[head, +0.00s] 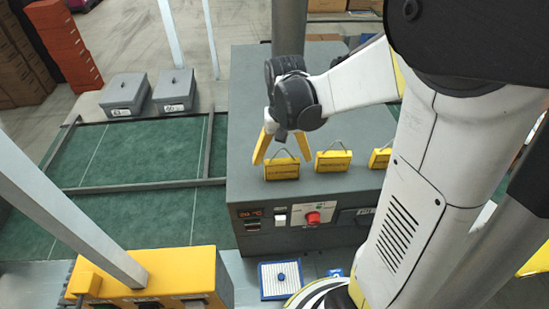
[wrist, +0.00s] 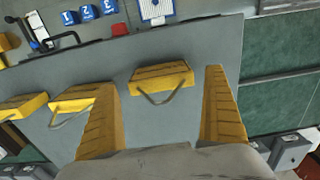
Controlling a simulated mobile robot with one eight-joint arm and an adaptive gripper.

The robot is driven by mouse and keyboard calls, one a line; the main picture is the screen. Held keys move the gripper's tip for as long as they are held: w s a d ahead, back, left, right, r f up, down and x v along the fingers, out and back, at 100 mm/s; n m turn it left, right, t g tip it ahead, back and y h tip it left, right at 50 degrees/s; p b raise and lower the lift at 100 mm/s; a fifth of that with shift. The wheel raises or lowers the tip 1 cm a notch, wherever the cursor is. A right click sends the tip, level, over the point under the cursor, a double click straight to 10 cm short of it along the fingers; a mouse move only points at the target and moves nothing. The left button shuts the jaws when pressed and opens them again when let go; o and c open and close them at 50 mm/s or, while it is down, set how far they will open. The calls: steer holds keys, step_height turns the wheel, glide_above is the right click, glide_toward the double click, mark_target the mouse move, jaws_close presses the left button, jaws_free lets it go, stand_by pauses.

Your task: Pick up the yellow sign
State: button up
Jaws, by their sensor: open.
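Three yellow signs with thin wire handles stand in a row on top of the grey machine. In the head view they are a left sign (head: 282,169), a middle sign (head: 333,161) and a right sign (head: 380,158), partly hidden by my arm. My gripper (head: 282,158) is open, its yellow fingers pointing down just over the left sign. In the wrist view this sign (wrist: 161,77) lies between the two spread fingers (wrist: 160,82), with a gap on each side. The other two signs (wrist: 78,98) (wrist: 22,106) lie to the left, one partly behind a finger.
The grey machine (head: 245,125) has a front panel with a red button (head: 313,218). A green surface (head: 140,155) with metal rails lies left. Two grey lidded boxes (head: 124,94) (head: 174,90) stand behind. A yellow box (head: 170,270) and slanted post are at front left.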

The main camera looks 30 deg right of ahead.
mark_target(282, 162)
steer(key=f, duration=0.4)
steer(key=shift+w+d, duration=0.1)
steer(key=shift+w, duration=0.15)
steer(key=shift+s, duration=0.1)
steer(key=c, duration=1.1)
steer(key=shift+r, duration=5.05)
